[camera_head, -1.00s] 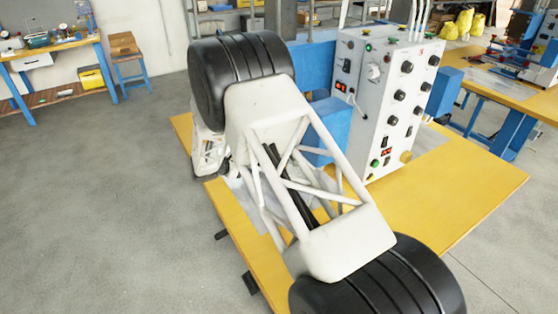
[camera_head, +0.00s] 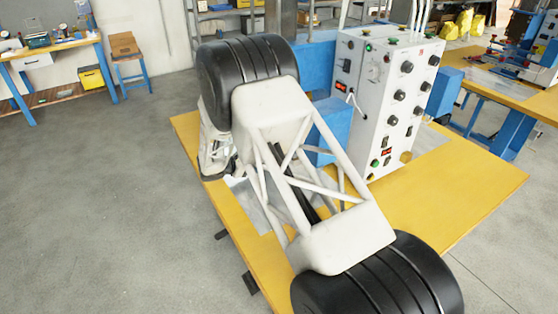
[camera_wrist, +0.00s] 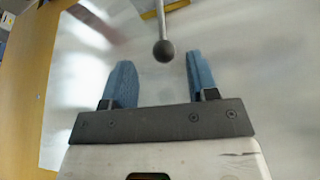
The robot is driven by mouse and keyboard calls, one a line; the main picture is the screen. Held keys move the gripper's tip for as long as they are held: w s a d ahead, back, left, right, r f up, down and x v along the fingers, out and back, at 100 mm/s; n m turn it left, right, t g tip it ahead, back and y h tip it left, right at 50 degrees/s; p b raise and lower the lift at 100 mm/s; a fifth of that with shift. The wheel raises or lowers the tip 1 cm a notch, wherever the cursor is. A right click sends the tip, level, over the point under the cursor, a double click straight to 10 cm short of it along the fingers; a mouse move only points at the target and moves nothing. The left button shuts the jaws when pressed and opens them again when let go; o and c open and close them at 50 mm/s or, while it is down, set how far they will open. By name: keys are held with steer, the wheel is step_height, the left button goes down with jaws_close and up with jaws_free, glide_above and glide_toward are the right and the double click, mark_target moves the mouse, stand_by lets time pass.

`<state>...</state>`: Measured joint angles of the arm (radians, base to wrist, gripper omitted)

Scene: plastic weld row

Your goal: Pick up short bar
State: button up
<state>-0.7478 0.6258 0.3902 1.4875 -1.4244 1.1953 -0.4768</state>
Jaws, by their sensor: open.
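My gripper (camera_wrist: 160,68) is open in the wrist view, its two blue fingers apart with nothing gripped. A thin metal rod ending in a dark ball knob (camera_wrist: 164,50) reaches down from the top edge, and the knob appears in line with the gap between the fingertips. I cannot tell its height relative to them. I cannot make out a short bar for certain in either view. In the head view my arm covers much of the work area, and the gripper's fingers cannot be made out.
A yellow-topped table (camera_head: 440,200) carries a white control box (camera_head: 384,100) with knobs and a blue machine part (camera_head: 326,135) beside my arm. A pale, shiny sheet (camera_wrist: 265,80) lies below the gripper. The table's front right is clear.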

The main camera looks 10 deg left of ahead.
steer(key=shift+d, duration=0.1)
steer(key=x, duration=0.3)
steer(key=shift+d, duration=0.25)
steer(key=shift+x, duration=0.9)
steer(key=shift+c, duration=0.5)
jaws_close()
